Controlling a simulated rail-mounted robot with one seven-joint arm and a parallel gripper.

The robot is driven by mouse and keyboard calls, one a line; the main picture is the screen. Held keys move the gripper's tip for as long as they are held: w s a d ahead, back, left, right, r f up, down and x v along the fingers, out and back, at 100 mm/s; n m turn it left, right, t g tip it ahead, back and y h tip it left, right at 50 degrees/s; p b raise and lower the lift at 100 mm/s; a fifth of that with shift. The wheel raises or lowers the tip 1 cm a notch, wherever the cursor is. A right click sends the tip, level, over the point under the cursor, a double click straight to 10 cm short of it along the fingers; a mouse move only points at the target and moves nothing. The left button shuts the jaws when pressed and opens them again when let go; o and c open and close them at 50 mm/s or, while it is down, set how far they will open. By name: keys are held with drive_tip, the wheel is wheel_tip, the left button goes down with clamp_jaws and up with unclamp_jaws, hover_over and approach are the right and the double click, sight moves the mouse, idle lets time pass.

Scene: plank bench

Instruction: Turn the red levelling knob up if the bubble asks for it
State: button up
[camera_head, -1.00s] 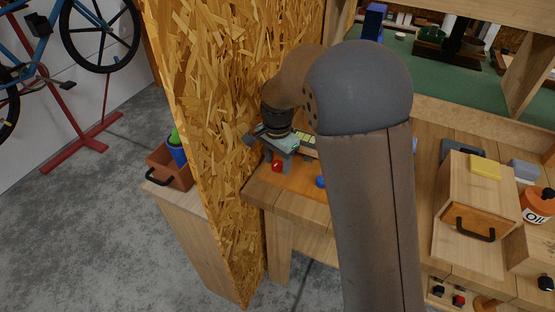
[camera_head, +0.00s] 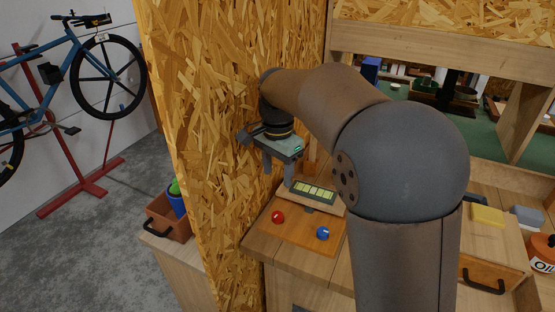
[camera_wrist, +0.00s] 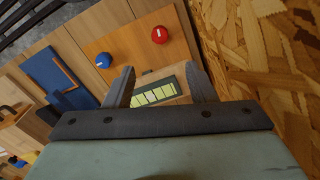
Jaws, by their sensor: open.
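The red knob (camera_head: 277,217) sits at the left of a wooden panel (camera_head: 298,231) on the bench. It also shows in the wrist view (camera_wrist: 159,34). A blue knob (camera_head: 323,233) sits to its right on the same panel. A bubble level (camera_head: 314,192) with a yellow-green segmented window lies behind the knobs; it shows between my fingers in the wrist view (camera_wrist: 155,94). I cannot make out where its bubble is. My gripper (camera_head: 279,174) is open and empty, above and behind the red knob, apart from it.
A chipboard wall (camera_head: 215,130) stands close on the left of the panel. The panel's front is clear.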

drive_tip(key=shift+r, duration=1.6)
drive_tip(key=s+d+f+n, duration=0.3)
drive_tip(key=s+d, duration=0.1)
drive_tip(key=s, duration=0.5)
drive_tip(key=s+d+f+n, duration=0.3)
drive_tip(key=s+d+f, duration=0.1)
drive_tip(key=s, duration=0.4)
drive_tip(key=s+d+f+n, duration=0.3)
drive_tip(key=s+d, duration=0.3)
drive_tip(key=s, duration=0.3)
drive_tip(key=shift+s+f, duration=0.35)
drive_tip(key=shift+f, duration=0.35)
